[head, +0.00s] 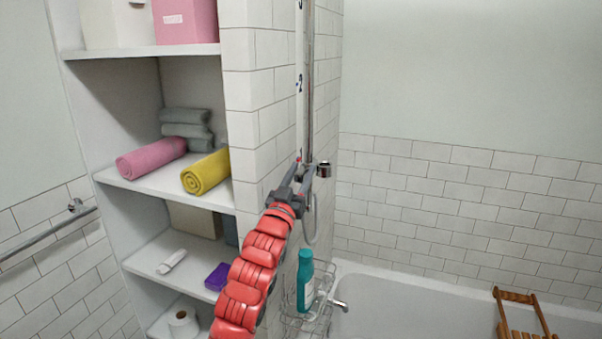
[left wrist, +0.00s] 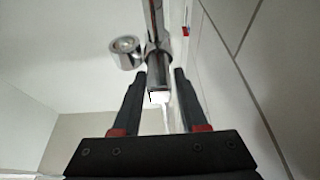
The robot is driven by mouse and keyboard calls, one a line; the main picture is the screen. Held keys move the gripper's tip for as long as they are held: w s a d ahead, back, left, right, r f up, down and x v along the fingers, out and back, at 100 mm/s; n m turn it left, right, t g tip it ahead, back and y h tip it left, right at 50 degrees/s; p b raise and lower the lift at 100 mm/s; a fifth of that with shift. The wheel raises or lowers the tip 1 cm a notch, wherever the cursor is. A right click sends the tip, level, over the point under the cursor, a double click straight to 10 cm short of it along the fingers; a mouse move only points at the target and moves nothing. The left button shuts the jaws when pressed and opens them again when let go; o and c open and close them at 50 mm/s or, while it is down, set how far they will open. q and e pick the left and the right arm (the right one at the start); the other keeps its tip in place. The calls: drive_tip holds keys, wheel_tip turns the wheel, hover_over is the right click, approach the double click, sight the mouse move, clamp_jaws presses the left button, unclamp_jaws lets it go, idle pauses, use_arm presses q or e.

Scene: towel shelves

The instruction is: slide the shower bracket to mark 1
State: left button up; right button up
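The chrome shower rail (head: 309,80) runs up the tiled wall edge, with a marked strip beside it; a dark "2" (head: 299,84) shows on it. The shower bracket (head: 324,171) is a chrome piece low on the rail, partly hidden by my gripper. My left gripper (head: 306,174) is at the bracket. In the left wrist view, the bracket's chrome body (left wrist: 157,62) lies between the two dark fingers, with a visible gap at each side, so the gripper looks open around it. A small red mark (left wrist: 214,33) shows on the strip at right. My right gripper is out of view.
Open shelves (head: 145,52) with towels stand left of the tiled pillar. A wire rack (head: 310,318) with a teal bottle (head: 305,280) sits below my gripper. The bathtub (head: 400,292) is at the right, with a wooden rack (head: 520,315). Space right of the rail is clear.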

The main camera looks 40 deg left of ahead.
use_arm(q)
drive_tip(key=shift+o, duration=1)
drive_tip(key=shift+s, duration=0.1)
drive_tip(key=shift+s+d+f, duration=0.1)
drive_tip(key=shift+s+f, duration=0.15)
drive_tip(key=shift+s, duration=0.05)
drive_tip(key=p+v, duration=0.4)
drive_tip(key=v, duration=1.2)
drive_tip(key=shift+s, duration=0.2)
drive_tip(key=shift+d, duration=0.2)
